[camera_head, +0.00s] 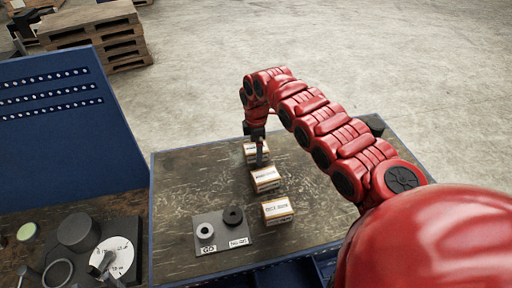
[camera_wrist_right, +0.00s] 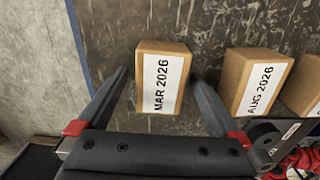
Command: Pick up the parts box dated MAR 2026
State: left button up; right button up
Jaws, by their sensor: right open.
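The parts box marked MAR 2026 (camera_wrist_right: 150,82) is a small brown carton with a white label. In the right wrist view it sits between the fingers of my open right gripper (camera_wrist_right: 159,77), with a gap on each side. In the head view it appears to be the farthest box (camera_head: 251,147) of the row, partly hidden by my right gripper (camera_head: 260,156). A similar box marked AUG 2026 (camera_wrist_right: 262,68) stands to its right in the wrist view and is the middle box (camera_head: 266,180) in the head view. My left gripper is not in view.
A third box (camera_head: 277,211) stands nearest on the dark worktable (camera_head: 190,178). A grey plate (camera_head: 212,241) with a light ring and a dark ring lies to its left. A blue panel (camera_head: 65,125) rises at left.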

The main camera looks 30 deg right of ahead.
jog(key=shift+f, duration=0.4)
jog(key=shift+c, duration=0.3)
grip_shut()
